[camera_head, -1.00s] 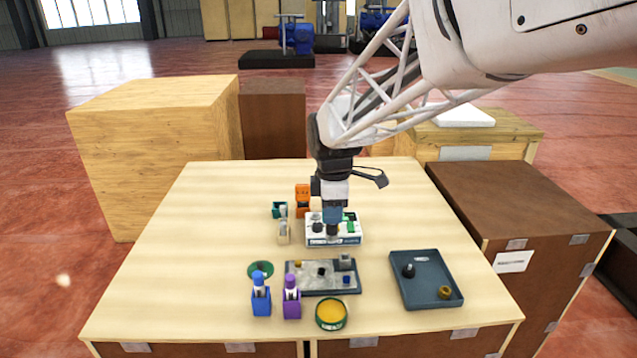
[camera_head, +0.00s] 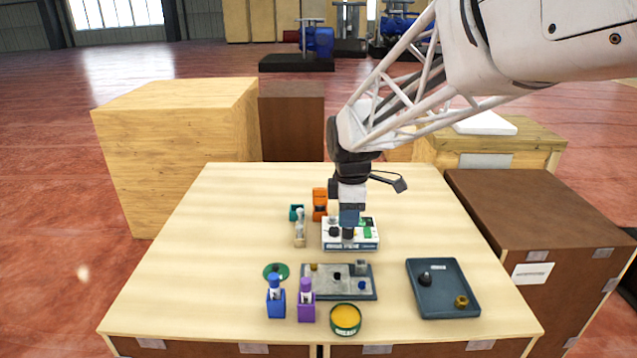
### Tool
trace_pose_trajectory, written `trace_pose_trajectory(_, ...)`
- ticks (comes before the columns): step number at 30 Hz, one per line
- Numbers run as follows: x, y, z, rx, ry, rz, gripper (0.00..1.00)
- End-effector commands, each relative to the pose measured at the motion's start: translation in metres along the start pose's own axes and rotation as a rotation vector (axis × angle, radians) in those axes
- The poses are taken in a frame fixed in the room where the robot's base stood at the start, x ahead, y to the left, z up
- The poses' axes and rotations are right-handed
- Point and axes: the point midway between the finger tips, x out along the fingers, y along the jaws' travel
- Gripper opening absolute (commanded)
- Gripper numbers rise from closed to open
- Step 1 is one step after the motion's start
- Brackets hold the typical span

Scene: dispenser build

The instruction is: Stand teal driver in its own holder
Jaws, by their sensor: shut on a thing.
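My gripper (camera_head: 348,229) points down over the white box (camera_head: 365,246) on the table. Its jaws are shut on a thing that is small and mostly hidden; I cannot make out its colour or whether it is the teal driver. A teal holder (camera_head: 296,213) stands behind and left of the white box, apart from my gripper. A pale upright piece (camera_head: 300,228) stands just in front of the teal holder. I cannot make out a teal driver anywhere else.
The table's left side is clear.

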Motion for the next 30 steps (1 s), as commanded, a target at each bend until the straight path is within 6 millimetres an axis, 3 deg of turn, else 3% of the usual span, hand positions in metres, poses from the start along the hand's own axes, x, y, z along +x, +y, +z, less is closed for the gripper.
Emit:
trace_pose_trajectory(8,-0.006,0.034,-0.015,-0.051,0.000,-0.001,0.00)
trace_pose_trajectory(30,-0.014,0.173,-0.095,-0.286,0.000,-0.001,0.00)
